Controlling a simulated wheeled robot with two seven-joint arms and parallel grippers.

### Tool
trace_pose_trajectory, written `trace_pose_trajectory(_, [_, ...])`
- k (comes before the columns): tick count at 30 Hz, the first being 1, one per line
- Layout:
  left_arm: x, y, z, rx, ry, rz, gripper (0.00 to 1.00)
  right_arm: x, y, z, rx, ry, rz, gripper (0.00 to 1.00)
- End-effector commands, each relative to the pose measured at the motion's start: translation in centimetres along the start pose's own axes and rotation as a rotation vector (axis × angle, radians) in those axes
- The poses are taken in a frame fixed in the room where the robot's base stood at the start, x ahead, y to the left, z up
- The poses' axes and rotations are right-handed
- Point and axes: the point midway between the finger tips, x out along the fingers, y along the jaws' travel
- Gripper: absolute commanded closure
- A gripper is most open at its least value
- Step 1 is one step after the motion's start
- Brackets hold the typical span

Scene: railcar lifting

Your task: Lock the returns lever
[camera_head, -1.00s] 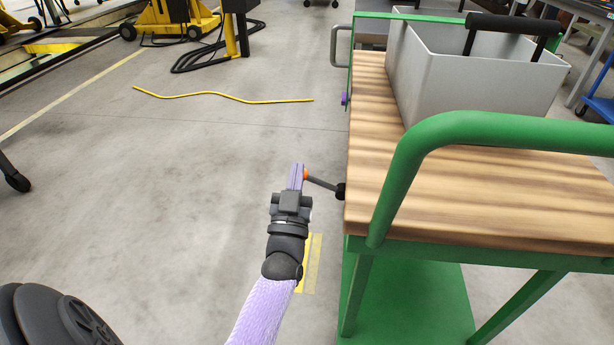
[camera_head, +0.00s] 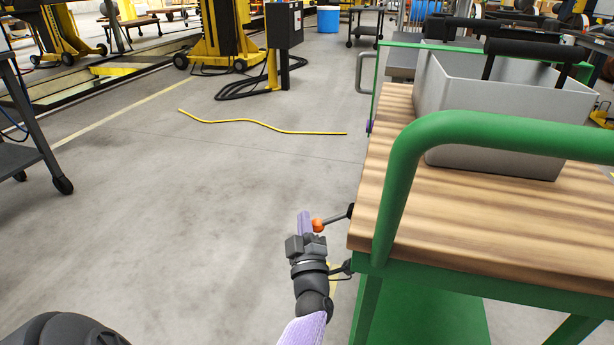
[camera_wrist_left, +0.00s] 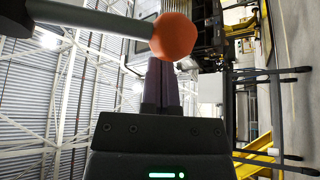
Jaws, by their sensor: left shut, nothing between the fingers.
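The lever (camera_head: 338,217) is a dark rod with an orange ball knob (camera_head: 317,225), sticking out to the left from the near left side of the green cart. My left gripper (camera_head: 304,221) is shut and empty, just left of the knob, its purple fingers pointing away from me. In the left wrist view the orange knob (camera_wrist_left: 174,36) covers the tips of the shut fingers (camera_wrist_left: 161,85), and the grey rod (camera_wrist_left: 90,17) runs off to the upper left. I cannot tell whether the fingers touch the knob. My right gripper is not seen.
The cart has a wooden top (camera_head: 470,215), a thick green handle (camera_head: 400,180) close to the lever, and a grey bin (camera_head: 500,115) on top. A yellow cable (camera_head: 262,127) lies on the floor.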

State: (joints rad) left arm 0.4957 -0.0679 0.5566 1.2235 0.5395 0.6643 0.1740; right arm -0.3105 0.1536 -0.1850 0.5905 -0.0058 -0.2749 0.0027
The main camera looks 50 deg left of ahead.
Motion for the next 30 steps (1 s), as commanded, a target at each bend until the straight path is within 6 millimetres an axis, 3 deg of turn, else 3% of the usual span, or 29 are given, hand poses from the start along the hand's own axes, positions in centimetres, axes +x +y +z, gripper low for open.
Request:
trace_pose_trajectory(10, [-0.6,-0.6,1.1,-0.124,0.0,-0.068,1.0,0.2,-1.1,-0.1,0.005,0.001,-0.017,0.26])
trace_pose_trajectory(30, [-0.7,-0.6,1.3,-0.149,0.0,-0.082,1.0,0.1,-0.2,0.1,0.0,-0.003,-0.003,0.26])
